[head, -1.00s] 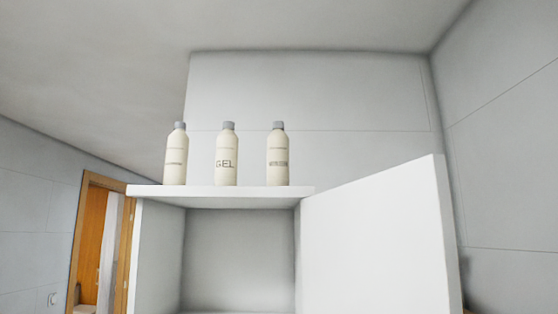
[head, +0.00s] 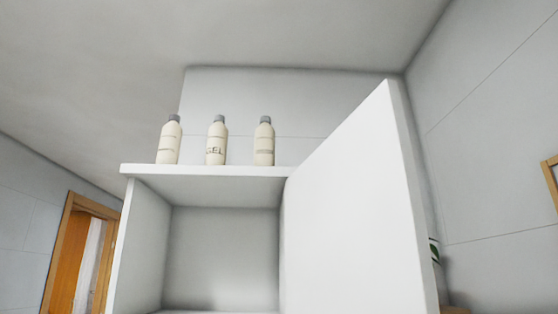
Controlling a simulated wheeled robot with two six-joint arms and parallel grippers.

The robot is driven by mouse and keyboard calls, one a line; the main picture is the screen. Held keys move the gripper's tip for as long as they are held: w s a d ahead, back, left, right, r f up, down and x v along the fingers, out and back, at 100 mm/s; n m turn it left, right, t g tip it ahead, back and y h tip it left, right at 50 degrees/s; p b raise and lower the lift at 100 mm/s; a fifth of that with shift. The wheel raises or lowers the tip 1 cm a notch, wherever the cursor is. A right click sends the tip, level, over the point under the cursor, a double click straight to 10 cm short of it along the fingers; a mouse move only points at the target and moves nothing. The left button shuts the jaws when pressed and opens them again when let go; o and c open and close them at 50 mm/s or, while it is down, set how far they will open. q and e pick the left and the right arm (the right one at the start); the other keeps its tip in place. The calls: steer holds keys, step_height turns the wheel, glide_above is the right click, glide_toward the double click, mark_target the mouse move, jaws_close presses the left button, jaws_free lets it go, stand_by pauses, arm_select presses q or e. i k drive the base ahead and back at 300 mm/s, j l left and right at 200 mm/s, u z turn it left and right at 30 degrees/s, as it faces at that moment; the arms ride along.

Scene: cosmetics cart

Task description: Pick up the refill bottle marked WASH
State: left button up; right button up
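Three cream bottles with grey caps stand upright in a row on top of a white cabinet (head: 200,172) in the head view. The middle bottle (head: 216,142) is marked GEL. The left bottle (head: 169,142) and the right bottle (head: 264,143) carry small labels that I cannot read, so I cannot tell which one is marked WASH. Neither of my grippers is in view.
The cabinet door (head: 350,205) stands open on the right, its top rising above the cabinet top. The cabinet's visible inside (head: 222,255) is empty. A wooden door frame (head: 62,245) is at the left, and part of a plant (head: 434,251) shows at the right.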

mark_target(264, 141)
steer(key=i+j+z, duration=0.1)
steer(key=z, duration=0.35)
steer(key=j+z, duration=0.2)
steer(key=z, duration=0.2)
steer(key=j+z, duration=0.2)
steer(key=z, duration=0.25)
steer(key=j+z, duration=0.2)
steer(key=z, duration=0.2)
steer(key=i, duration=0.05)
